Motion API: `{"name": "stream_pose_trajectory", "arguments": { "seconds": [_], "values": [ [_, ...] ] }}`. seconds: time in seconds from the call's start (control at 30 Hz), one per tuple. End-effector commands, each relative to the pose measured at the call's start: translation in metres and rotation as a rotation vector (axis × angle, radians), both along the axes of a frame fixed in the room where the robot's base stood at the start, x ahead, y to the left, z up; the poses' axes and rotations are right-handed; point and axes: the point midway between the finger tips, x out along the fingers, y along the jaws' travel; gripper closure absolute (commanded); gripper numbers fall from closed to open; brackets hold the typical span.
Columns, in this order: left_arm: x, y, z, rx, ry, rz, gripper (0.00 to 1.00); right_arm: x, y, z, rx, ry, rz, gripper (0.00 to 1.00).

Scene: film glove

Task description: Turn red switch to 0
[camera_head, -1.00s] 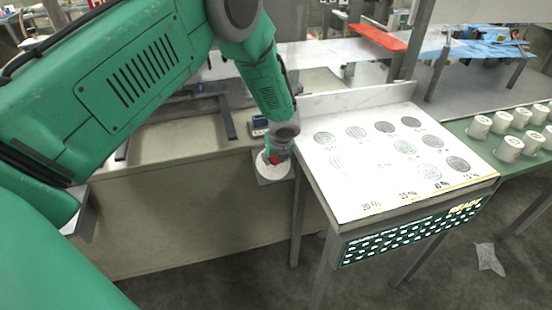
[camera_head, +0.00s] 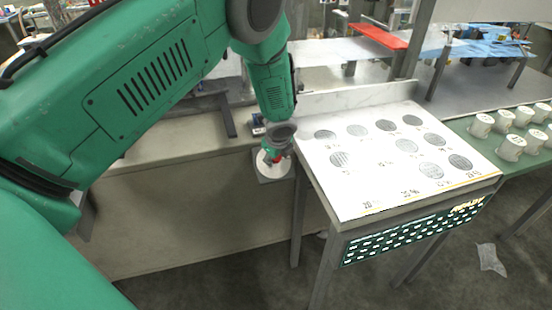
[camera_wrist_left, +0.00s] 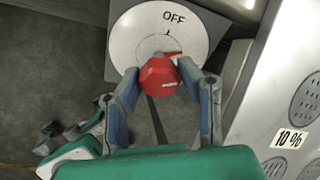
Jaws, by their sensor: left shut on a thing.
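The red switch (camera_wrist_left: 160,75) is a red knob with a small pointer, in the middle of a round white dial (camera_wrist_left: 130,40) on a grey square plate. The dial carries the word OFF and a tick mark at its top in the left wrist view. The knob's pointer lies toward the right there, away from the OFF mark. My left gripper (camera_wrist_left: 163,88) has its two fingers on either side of the knob, shut on it. In the head view the left gripper (camera_head: 275,155) is at the dial, and the knob is mostly hidden. My right gripper is not in view.
A white sloped panel (camera_head: 375,190) with grey discs and percent labels stands close to the right of the dial. Several white cups (camera_head: 511,148) stand on a green surface farther right. A crumpled clear bag (camera_head: 490,258) lies on the floor.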

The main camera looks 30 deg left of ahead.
Motion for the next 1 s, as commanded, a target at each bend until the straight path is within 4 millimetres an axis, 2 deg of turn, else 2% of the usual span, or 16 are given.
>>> {"name": "stream_pose_trajectory", "arguments": {
  "seconds": [0.7,1.0],
  "values": [
    [0.001,-0.002,-0.001,-0.222,-0.260,0.584,0.96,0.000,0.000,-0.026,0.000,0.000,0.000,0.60],
    [0.001,-0.002,-0.001,-0.295,-0.344,0.776,0.96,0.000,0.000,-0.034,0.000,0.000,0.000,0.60]
  ]
}}
